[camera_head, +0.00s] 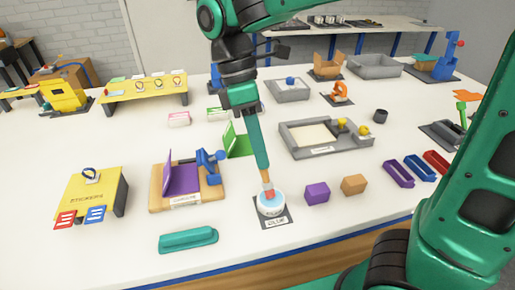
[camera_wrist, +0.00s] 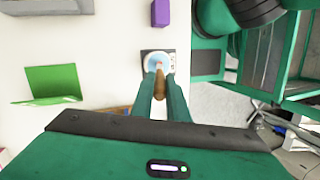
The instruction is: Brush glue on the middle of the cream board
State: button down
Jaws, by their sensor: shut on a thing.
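My gripper (camera_head: 264,178) points down over the glue pot (camera_head: 271,209), a white round pot with pale blue inside on a dark mat marked GLUE. It is shut on a brush with an orange-brown handle (camera_head: 267,190). The brush's lower end is in or just over the pot; its tip is hidden. In the wrist view the brush handle (camera_wrist: 160,88) sits between the two fingers, with the pot (camera_wrist: 150,62) beyond it. A cream flat panel, seemingly the cream board (camera_head: 310,136), lies in a grey tray (camera_head: 300,153) behind and right of the pot.
A purple block (camera_head: 317,193) and a tan block (camera_head: 354,185) stand right of the pot. A wooden board with a purple flap (camera_head: 181,180) is to the left. A teal bar (camera_head: 188,240) lies in front. Yellow knobs (camera_head: 363,130) stand at the tray's right side.

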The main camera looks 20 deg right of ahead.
jog(key=shift+r, duration=3.45)
